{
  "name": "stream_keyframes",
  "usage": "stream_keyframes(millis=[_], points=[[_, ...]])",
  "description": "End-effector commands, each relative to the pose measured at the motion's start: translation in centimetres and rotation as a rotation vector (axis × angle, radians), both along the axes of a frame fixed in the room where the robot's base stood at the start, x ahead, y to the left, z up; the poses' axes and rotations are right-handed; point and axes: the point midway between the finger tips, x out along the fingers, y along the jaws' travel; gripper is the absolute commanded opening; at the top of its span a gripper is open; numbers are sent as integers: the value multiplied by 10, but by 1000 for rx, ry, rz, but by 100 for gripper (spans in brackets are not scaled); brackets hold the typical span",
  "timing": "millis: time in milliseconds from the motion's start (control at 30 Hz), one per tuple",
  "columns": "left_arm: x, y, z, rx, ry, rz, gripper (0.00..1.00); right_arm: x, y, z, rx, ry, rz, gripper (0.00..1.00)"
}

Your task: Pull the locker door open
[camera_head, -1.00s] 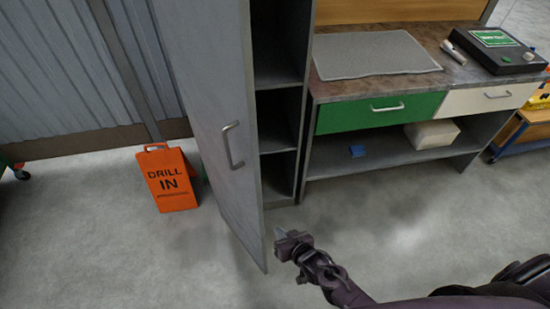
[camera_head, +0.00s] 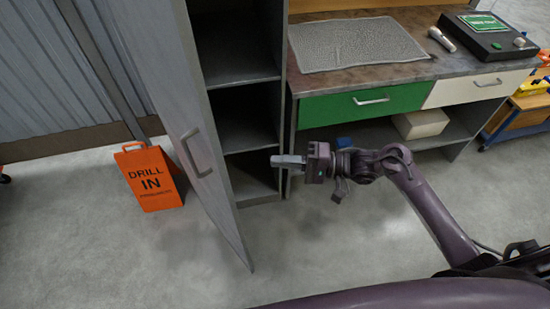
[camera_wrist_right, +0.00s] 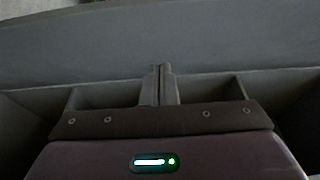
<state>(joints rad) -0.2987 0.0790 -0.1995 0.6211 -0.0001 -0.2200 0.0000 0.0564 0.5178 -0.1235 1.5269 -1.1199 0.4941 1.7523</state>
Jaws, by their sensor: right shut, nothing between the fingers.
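The grey locker door (camera_head: 170,100) stands swung out, its face with the bar handle (camera_head: 196,152) turned to the left. The locker's dark interior with its shelves (camera_head: 238,75) shows to the right of the door's free edge. My right gripper (camera_head: 274,160) is shut and empty, pointing left in front of the lower shelves, on the inner side of the door and apart from the handle. In the right wrist view its fingers (camera_wrist_right: 159,75) are together before grey panels; whether they touch anything cannot be told. My left gripper is out of view.
An orange drill sign (camera_head: 150,178) stands on the floor left of the door. A workbench with a green drawer (camera_head: 345,106), a cream drawer (camera_head: 478,88) and a grey mat (camera_head: 355,44) is to the right. Floor in front of the locker is clear.

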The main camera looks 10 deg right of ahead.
Motion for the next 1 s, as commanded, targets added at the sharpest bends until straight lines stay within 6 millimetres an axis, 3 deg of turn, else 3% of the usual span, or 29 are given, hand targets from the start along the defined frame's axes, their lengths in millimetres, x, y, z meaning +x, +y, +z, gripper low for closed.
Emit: stream_keyframes(millis=[367, 500, 700, 1000], points=[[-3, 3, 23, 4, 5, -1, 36, 25, 77, 4, 2, -2, -1, 0], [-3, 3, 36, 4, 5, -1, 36, 13, 95, 4, 0, 1, -1, 0], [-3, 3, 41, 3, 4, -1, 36, 7, 109, 1, -1, -2, -3, 0], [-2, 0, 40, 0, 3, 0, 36, 6, 110, 0, -2, -3, -3, 0]])
